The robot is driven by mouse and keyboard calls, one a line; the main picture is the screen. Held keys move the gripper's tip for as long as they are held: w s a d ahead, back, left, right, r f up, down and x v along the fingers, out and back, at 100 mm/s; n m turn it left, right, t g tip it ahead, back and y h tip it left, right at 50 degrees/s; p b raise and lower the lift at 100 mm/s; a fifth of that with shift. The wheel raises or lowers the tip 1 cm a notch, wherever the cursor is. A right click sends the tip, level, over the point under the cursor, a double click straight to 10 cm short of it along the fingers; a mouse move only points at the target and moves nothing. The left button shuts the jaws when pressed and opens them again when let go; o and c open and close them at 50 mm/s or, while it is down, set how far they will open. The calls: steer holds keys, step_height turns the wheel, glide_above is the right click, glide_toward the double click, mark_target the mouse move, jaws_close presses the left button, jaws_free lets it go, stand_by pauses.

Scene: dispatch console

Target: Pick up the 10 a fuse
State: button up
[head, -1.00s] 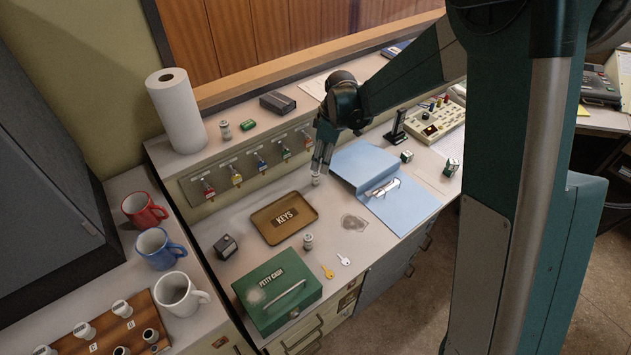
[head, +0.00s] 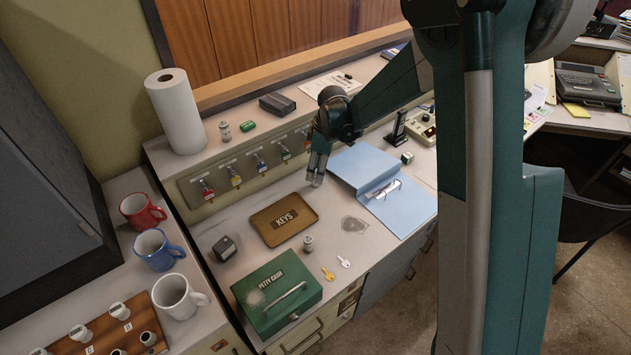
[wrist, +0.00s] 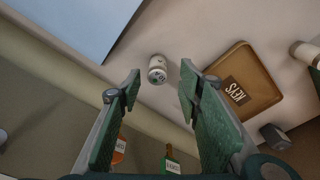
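A small white fuse (wrist: 158,70) with green print on its end stands on the desk between the blue folder and the keys tray in the wrist view. Its rating is too small to read. My gripper (wrist: 160,92) is open and empty, with the fuse just beyond and between the fingertips. In the head view my gripper (head: 317,178) points down over the desk, left of the blue folder, and hides this fuse. A further fuse-like cylinder (head: 225,130) stands on the ledge.
The brown keys tray (head: 262,233) lies left of my gripper, and the blue folder (head: 412,209) lies right. Key tags hang on the panel (head: 191,191) behind. A green cash box (head: 262,313) and two loose keys (head: 328,273) are nearer the front.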

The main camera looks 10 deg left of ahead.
steer(key=shift+f, duration=0.25)
steer(key=shift+w+a+f+b, duration=0.15)
steer(key=shift+f+b, duration=0.2)
steer(key=shift+f, duration=0.95)
steer(key=shift+w+a+f+b, duration=0.15)
steer(key=shift+f+b, duration=0.15)
steer(key=shift+f, duration=0.95)
steer(key=c, duration=1)
